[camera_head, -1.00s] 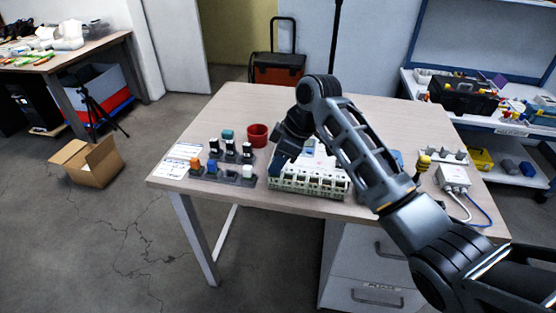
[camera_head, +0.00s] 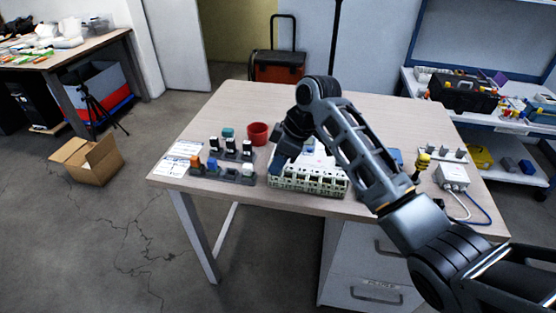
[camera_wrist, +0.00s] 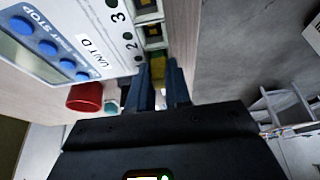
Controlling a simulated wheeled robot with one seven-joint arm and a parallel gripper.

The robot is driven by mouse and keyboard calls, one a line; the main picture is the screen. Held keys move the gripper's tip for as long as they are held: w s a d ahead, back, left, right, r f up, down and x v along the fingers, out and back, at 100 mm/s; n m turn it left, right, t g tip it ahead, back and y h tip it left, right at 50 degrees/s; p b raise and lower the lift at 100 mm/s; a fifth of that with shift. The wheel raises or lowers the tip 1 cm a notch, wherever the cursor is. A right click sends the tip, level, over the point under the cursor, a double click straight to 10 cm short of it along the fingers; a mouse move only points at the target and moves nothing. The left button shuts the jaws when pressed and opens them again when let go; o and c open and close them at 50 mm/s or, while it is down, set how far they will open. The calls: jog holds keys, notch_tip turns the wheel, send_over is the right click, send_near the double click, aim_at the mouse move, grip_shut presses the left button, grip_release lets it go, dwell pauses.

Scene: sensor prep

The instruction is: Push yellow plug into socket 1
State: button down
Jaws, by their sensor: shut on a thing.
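My gripper (camera_wrist: 163,82) is shut on the yellow plug (camera_wrist: 158,68), which shows between the dark fingertips in the wrist view. The plug is at the row of sockets on the white device marked UNIT D (camera_wrist: 85,40), just past the sockets beside the numbers 3 and 2. The number beside the plug is not readable. How deep the plug sits is hidden by the fingers. In the head view my gripper (camera_head: 279,160) is at the left end of the device (camera_head: 308,182), and the plug cannot be made out.
A red cup (camera_head: 257,134) stands behind and left of the device. Holders with several coloured plugs (camera_head: 223,171) and printed sheets (camera_head: 178,160) are at the table's left. A yellow-handled tool (camera_head: 422,162) and a white box with cables (camera_head: 452,176) are at the right.

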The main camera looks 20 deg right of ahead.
jog(key=shift+f, duration=0.15)
dwell(0.4)
jog(key=c, duration=0.8)
grip_release()
jog(key=shift+r+p, duration=3.35)
jog(key=shift+r, duration=0.25)
jog(key=shift+s+f, duration=0.15)
